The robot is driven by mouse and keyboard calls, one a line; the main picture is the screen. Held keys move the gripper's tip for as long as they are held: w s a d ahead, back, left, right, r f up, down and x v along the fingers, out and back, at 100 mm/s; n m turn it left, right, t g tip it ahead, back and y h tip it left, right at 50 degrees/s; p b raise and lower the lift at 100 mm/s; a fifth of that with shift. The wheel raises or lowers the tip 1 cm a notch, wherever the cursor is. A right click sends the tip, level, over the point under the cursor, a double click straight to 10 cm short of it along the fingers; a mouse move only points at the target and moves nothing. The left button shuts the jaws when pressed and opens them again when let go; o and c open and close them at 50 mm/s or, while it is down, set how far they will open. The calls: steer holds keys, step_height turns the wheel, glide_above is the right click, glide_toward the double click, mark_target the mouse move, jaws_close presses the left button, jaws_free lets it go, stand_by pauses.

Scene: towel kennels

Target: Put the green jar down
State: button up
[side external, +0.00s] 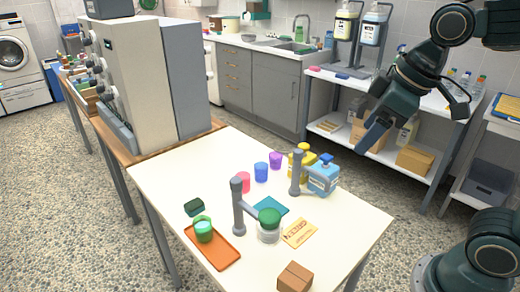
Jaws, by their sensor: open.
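A small green jar (204,236) stands upright on an orange tray (225,257) at the front left of the white table. It has a green rim or band at its top. A clear jar with a green lid (269,219) stands to its right, beside a grey post. My gripper (372,140) is high at the right, above and beyond the table's right edge, apart from every jar. It is open and I see nothing held in it. Its fingers are seen nearly edge-on.
Grey posts (238,207) with a bar rise mid-table. Pink (243,182), blue (261,172) and purple (276,160) cups stand behind. Yellow (301,163) and blue (323,176) bottles are at the right. A dark sponge (194,207), teal cloth (271,207), card (299,232) and brown box (295,278) lie around.

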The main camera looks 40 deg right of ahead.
steer(key=s+d+f+m+t, duration=0.1)
steer(key=s+f+m, duration=0.1)
steer(key=s+m, duration=0.2)
steer(key=s, duration=0.3)
steer(key=shift+d+f, duration=0.35)
steer(key=shift+d, duration=0.05)
stand_by(0.8)
